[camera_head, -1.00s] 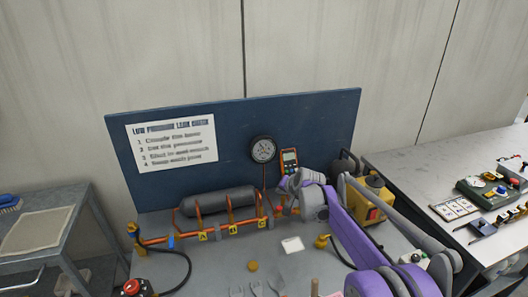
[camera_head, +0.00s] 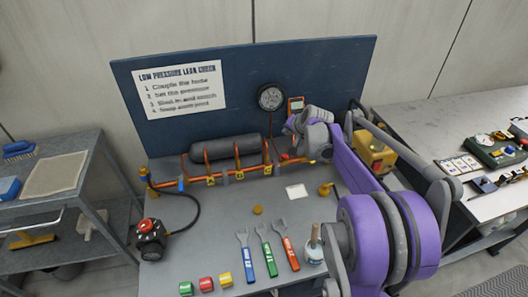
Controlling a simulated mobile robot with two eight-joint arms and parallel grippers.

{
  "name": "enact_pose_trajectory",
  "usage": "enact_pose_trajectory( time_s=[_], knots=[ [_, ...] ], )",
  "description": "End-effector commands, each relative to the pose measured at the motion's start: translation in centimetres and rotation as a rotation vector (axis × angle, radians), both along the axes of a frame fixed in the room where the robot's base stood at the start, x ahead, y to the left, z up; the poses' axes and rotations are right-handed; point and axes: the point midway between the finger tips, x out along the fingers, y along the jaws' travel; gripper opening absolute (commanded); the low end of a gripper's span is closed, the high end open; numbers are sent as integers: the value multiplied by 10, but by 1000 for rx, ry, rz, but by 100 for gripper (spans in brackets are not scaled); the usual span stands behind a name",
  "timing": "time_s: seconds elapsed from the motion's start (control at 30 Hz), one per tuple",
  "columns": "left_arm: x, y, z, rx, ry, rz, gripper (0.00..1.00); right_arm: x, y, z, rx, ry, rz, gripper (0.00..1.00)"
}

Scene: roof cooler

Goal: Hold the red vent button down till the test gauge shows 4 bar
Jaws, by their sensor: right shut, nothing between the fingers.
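The round test gauge (camera_head: 270,97) hangs on the blue back panel; its reading is too small to make out. Below it a grey cylinder (camera_head: 225,150) lies along an orange pipe (camera_head: 228,175) with yellow tags. My right gripper (camera_head: 291,150) is by the pipe's right end, partly hidden by its own wrist, shut and empty. I cannot tell whether it touches anything. No red vent button shows clearly there; my wrist may hide it. A black unit with a red top (camera_head: 150,226) stands at the bench's left, joined to the pipe by a hose. My left gripper is out of view.
A yellow box (camera_head: 374,154) stands behind my right arm. The bench's middle left is mostly clear.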

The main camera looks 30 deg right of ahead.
Motion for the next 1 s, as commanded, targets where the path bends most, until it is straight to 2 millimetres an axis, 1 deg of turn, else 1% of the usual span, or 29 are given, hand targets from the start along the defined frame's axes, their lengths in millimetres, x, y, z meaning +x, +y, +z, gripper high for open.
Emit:
enact_pose_trajectory(
  time_s=[0.03,0.1,0.43,0.57,0.77,1.0],
  knots=[
    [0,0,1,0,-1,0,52,-4,-5,2,0,-1,-9,0],
    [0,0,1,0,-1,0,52,-6,-7,2,0,-1,-13,0],
    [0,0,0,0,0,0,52,-6,-6,1,1,0,-12,0],
    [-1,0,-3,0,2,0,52,-6,-6,-4,1,1,-12,0],
    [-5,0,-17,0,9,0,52,-7,-6,-22,0,3,-12,0],
    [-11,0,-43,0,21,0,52,-7,-6,-56,0,2,-12,0]
  ],
)
